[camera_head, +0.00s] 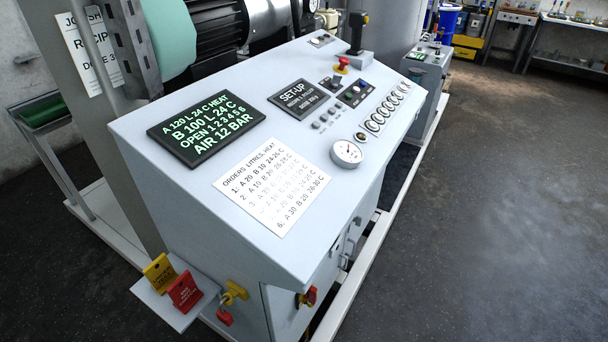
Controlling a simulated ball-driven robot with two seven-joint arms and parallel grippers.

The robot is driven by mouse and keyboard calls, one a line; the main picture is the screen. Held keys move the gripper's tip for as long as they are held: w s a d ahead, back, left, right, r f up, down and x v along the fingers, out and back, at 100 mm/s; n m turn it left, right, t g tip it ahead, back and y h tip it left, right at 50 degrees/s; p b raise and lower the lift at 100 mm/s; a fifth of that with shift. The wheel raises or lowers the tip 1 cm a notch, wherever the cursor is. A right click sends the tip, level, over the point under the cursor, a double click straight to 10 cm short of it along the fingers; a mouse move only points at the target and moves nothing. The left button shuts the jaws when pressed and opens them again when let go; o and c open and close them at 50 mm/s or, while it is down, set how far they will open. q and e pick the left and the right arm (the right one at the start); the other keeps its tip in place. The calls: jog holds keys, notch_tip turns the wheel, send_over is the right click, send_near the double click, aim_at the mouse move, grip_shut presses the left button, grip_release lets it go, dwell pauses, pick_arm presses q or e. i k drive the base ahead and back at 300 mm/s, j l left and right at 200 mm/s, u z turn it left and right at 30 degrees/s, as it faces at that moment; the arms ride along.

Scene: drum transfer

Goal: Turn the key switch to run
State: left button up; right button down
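The sloped light-grey control console (225,115) fills the middle of the head view. A small dark plate with a raised piece (331,84) sits near its far edge, below the red emergency stop button (342,65). It looks like the key switch, but it is too small to read its labels or tell which way it points. Next to it is a dark panel (355,94) with a green spot and small buttons or knobs. Neither of my grippers is in view.
A black joystick (357,32) stands at the console's far end. The floor (490,220) at right is clear.

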aim_at(336, 80)
jog(key=i+l+u, duration=0.1)
jog(key=i+l, duration=0.3)
jog(key=l, duration=0.25)
jog(key=i+l+u, duration=0.15)
jog(key=i+l, duration=0.2)
jog(key=l, duration=0.3)
jog(key=i+l+u, duration=0.15)
jog(key=l, duration=0.2)
jog(key=i+l, duration=0.2)
jog(key=l, duration=0.15)
jog(key=i+l+u, duration=0.15)
jog(key=l, duration=0.25)
